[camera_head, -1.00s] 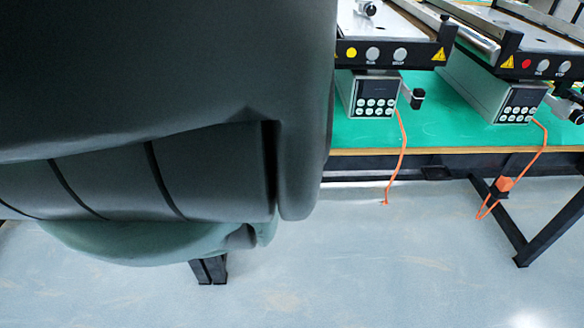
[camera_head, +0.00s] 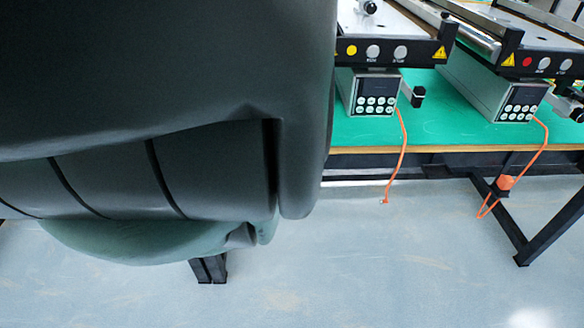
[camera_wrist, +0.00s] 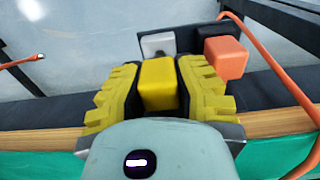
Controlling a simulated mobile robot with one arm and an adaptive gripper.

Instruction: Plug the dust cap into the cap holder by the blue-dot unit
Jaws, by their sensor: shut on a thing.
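My gripper (camera_wrist: 160,92) is shut on a yellow block (camera_wrist: 158,82), which looks like the dust cap, between its ridged yellow pads in the wrist view. Just beyond the cap is a dark plate (camera_wrist: 183,40) with a grey-white square fitting (camera_wrist: 157,46) and an orange plug (camera_wrist: 226,57). The cap partly overlaps the fitting in the picture, and I cannot tell whether they touch. No blue-dot unit or marked cap holder is identifiable. My arm hides the left of the head view, and my gripper is not seen there.
The head view shows a yellow-dot unit (camera_head: 375,92) and a red-dot unit (camera_head: 500,90) on a green table (camera_head: 430,125). A loose orange cable (camera_head: 401,160) hangs at the table edge. Another orange cable (camera_wrist: 270,75) curves close by my gripper on the right.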

